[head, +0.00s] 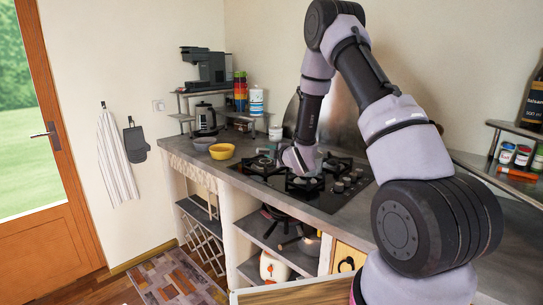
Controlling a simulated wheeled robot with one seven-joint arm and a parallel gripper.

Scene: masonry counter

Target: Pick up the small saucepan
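My arm reaches over the counter from the right. My gripper (287,162) is low over the left part of the black gas hob (335,185). Its fingertips are mostly hidden behind the pale wrist, so I cannot tell whether it is open or holds anything. No small saucepan shows clearly on the hob; one could be hidden behind the gripper. Dark cookware (276,213) that looks like a pan sits on the open shelf under the hob, partly in shadow. I cannot tell whether the small saucepan is among it.
Jars (507,152) and a dark bottle (534,103) stand on a right shelf. A rug (175,278) lies on the floor.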

